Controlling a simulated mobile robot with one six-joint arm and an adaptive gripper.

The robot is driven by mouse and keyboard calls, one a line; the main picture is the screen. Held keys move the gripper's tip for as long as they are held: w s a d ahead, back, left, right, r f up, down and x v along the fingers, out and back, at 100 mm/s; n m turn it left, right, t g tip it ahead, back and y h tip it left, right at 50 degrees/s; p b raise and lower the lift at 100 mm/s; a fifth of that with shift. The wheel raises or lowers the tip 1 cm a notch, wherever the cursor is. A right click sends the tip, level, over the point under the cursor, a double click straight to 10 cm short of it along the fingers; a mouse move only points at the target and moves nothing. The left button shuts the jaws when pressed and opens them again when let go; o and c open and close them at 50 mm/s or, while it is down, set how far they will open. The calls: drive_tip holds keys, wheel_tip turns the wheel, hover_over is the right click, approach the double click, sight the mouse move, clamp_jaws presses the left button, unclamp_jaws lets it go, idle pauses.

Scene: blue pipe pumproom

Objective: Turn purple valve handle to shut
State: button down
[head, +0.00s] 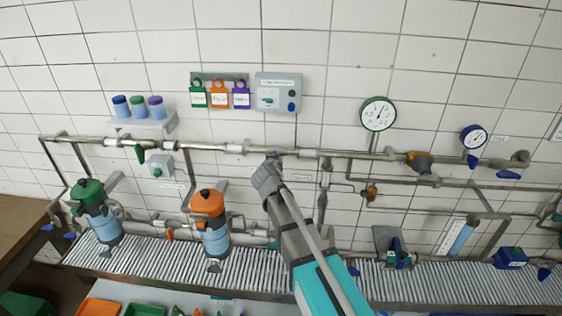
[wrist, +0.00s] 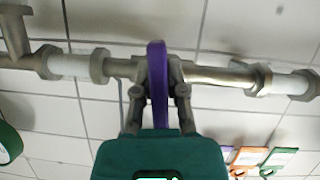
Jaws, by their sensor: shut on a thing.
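The purple valve handle (wrist: 157,85) stands upright in the wrist view, crossing the run of the grey pipe (wrist: 218,76). My gripper (wrist: 158,72) has one finger on each side of the handle and is shut on it. The valve body behind is mostly hidden by the handle and fingers. In the head view my gripper (head: 272,164) is at the upper wall pipe (head: 200,147), left of the middle. The handle is nearly all hidden there by my gripper.
Above the pipe hang green, orange and purple tags (head: 219,96) beside a grey control box (head: 278,92). An orange-topped canister (head: 207,203) stands to the left of my arm. A round gauge (head: 378,114) is at the right. The tiled wall lies close behind the pipe.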

drive_tip(key=shift+w+a+r+m+y, duration=0.1)
drive_tip(key=shift+m+y, duration=0.4)
drive_tip(key=c, duration=0.7)
unclamp_jaws()
